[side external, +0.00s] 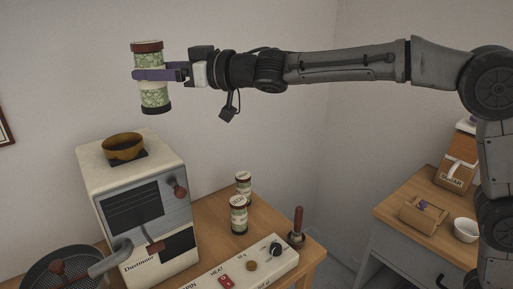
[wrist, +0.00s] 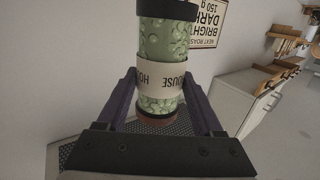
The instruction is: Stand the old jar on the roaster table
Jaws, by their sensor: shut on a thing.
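A green patterned jar (side external: 153,97) with a brown lid, a black base and a white label hangs upright high in the air in the side view. In the wrist view the jar (wrist: 165,38) appears inverted, its label reading "HOUSE". My gripper (side external: 150,75) is shut on its middle with purple fingers. The jar is left of and well above the wooden roaster table (side external: 213,216). Two similar jars stand on that table, a front one (side external: 238,216) and a back one (side external: 243,183). I cannot tell which jar is the old one.
A cream roaster (side external: 145,215) with an amber bowl (side external: 123,147) on top stands below the held jar. A control panel (side external: 240,272) and a red-handled tool (side external: 297,227) take up the table's front right. A side counter (side external: 400,210) holds bags and a white cup (side external: 466,229).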

